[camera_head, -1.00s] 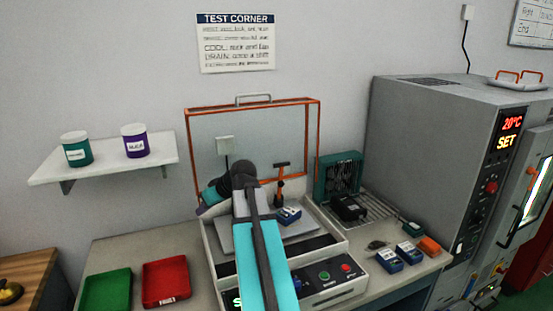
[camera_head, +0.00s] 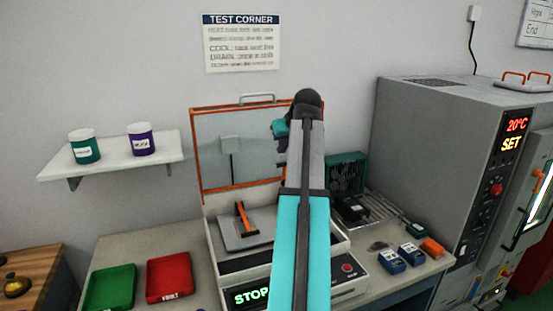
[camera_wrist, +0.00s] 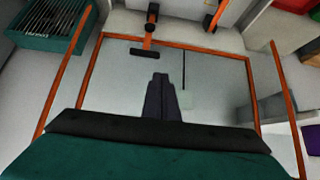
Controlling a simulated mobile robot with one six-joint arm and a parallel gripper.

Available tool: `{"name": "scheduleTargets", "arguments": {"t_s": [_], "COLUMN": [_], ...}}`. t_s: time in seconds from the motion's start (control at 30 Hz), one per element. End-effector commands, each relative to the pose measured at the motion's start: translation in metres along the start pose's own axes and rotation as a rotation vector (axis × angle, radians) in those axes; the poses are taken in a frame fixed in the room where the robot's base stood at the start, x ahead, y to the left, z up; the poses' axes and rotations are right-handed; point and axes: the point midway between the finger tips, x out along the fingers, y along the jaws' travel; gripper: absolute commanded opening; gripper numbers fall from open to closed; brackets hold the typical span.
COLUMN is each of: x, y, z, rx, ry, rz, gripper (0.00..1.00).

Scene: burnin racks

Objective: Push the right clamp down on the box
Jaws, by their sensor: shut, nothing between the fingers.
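The box (camera_head: 230,263) is a white case with its orange-framed clear lid (camera_head: 194,150) standing open. The right clamp is hidden behind my arm in the head view. In the wrist view the right clamp (camera_wrist: 149,38) is orange with a black crossbar and seems raised, just beyond my fingertips. The left clamp (camera_head: 243,218), an orange lever, sits over the grey plate inside the box and looks lowered. My gripper (camera_wrist: 160,77) is shut and empty, apart from the right clamp in the picture. Its fingers are not clear in the head view.
A teal fan unit (camera_head: 346,172) stands close to the right of the box. Several small blue, green and orange units (camera_head: 411,254) lie on the bench. Green (camera_head: 109,287) and red (camera_head: 169,277) trays lie left. A grey oven (camera_head: 430,150) stands right.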

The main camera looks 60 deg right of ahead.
Motion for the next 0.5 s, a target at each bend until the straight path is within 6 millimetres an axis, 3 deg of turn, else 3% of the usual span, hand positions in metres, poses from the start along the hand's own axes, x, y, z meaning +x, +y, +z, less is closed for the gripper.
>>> {"name": "scheduleTargets", "arguments": {"t_s": [0.13, 0.5], "x": [-0.008, -0.009], "y": [0.015, 0.02], "z": [-0.002, 0.0], "rx": [0.018, 0.022], "ry": [0.001, 0.001], "rz": [0.021, 0.025], "gripper": [0.0, 0.0]}}
